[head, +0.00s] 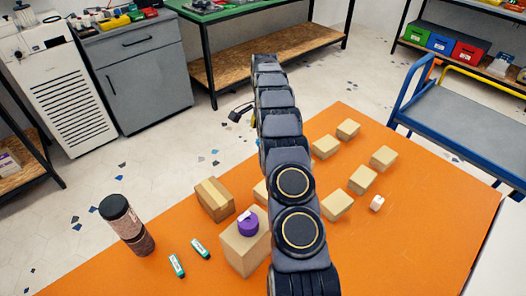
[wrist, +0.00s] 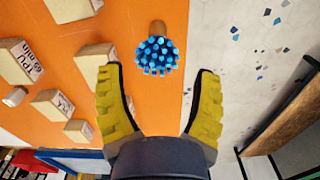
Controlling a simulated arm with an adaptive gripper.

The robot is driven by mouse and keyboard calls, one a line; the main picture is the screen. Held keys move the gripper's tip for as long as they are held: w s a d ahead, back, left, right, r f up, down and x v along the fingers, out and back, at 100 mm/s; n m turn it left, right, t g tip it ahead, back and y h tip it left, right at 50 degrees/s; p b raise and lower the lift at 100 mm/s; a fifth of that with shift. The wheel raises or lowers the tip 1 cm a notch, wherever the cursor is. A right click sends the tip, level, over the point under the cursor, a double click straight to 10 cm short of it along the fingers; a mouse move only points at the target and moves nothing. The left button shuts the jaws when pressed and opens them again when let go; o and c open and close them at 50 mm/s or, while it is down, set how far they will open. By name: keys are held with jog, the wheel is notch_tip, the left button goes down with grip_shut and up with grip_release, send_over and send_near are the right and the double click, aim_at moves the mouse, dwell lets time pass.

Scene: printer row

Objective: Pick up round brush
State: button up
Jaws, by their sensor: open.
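The round brush (wrist: 157,54) shows in the wrist view as a ball of blue bristles with a short brown handle end. It lies on the orange table (wrist: 130,20) close to the table's edge. My gripper (wrist: 158,75) is open, with two yellow ridged fingers spread on either side below the brush. The brush lies just past the fingertips, midway between them, and nothing is in the grip. In the head view my arm covers the middle of the table, and the brush cannot be seen there.
Several wooden blocks (head: 348,130) stand on the table, some labelled. A larger block (head: 245,250) carries a purple item (head: 247,222). A dark jar (head: 126,222) and two small green-white items (head: 177,264) are at the left. A blue cart (head: 460,125) stands at the right.

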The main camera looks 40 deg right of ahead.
notch_tip(320, 180, down, 6)
jog(key=shift+s+d+f, duration=0.1)
jog(key=shift+s+f, duration=0.05)
jog(key=shift+f, duration=0.1)
jog(key=c, duration=1.1)
